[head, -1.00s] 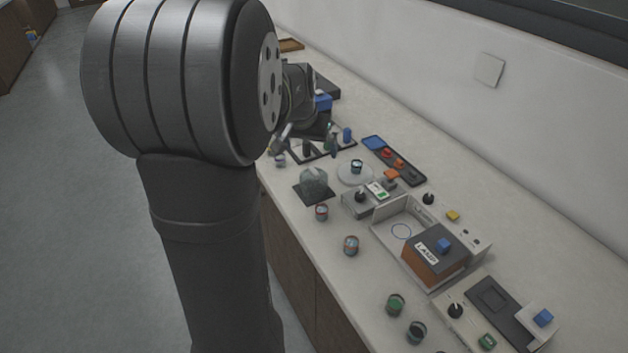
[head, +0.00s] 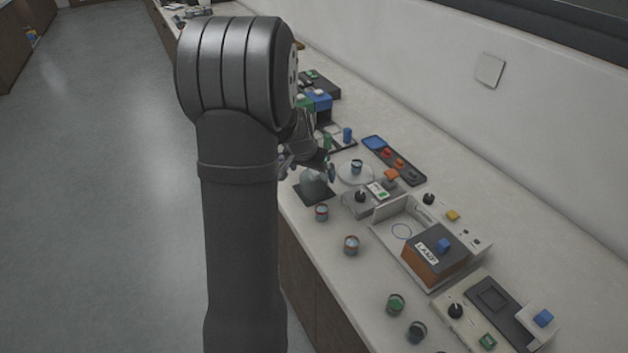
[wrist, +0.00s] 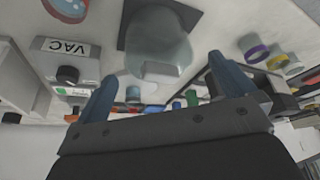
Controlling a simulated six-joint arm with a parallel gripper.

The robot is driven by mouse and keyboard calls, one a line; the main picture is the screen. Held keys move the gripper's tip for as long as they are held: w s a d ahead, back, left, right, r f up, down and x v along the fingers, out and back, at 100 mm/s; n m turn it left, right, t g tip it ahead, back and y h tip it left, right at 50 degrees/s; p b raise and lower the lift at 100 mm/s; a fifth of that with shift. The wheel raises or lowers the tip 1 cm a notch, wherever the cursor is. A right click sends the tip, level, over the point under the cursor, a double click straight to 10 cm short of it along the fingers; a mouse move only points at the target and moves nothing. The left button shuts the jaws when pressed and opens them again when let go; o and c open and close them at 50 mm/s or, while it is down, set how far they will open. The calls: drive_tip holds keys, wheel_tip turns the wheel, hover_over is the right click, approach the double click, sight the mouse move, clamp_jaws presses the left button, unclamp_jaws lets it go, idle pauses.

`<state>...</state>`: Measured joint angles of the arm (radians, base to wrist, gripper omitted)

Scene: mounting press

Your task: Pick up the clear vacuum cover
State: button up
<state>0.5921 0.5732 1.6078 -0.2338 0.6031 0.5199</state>
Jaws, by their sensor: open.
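The clear vacuum cover (head: 313,185) is a see-through dome on a dark square mat (head: 313,196) near the counter's front edge. In the wrist view the cover (wrist: 157,42) is ahead of the fingers, with a pale block-like handle (wrist: 163,71) facing me. My gripper (head: 309,168) is just above the cover and partly hides its top in the head view. In the wrist view my gripper (wrist: 160,76) is open, one blue-grey finger on each side of the handle's line. Nothing is held between the fingers. Whether they touch the cover cannot be told.
A grey box marked VAC (wrist: 70,62) with a black knob is beside the cover. A pale round plate (head: 345,178) bears a small cup. Several small cups (head: 321,212) stand along the front edge.

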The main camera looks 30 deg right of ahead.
drive_tip(key=shift+s+a+x, duration=0.1)
drive_tip(key=shift+x, duration=1.3)
drive_tip(key=shift+s+a+x, duration=0.1)
drive_tip(key=shift+a+x, duration=0.05)
drive_tip(key=shift+x, duration=1.25)
drive_tip(key=shift+f, duration=0.15)
drive_tip(key=c, duration=1)
wheel_tip(320, 180, up, 4)
drive_tip(key=shift+r, duration=0.1)
drive_tip(key=s+d+r, duration=0.4)
drive_tip(key=s+r, duration=0.2)
drive_tip(key=s, duration=0.4)
hover_over(357, 161)
drive_tip(key=s, duration=0.1)
wheel_tip(357, 161, down, 2)
drive_tip(key=shift+a+f, duration=0.25)
drive_tip(key=shift+f, duration=1.35)
drive_tip(key=shift+a+f, duration=0.2)
drive_tip(key=shift+f, duration=1.45)
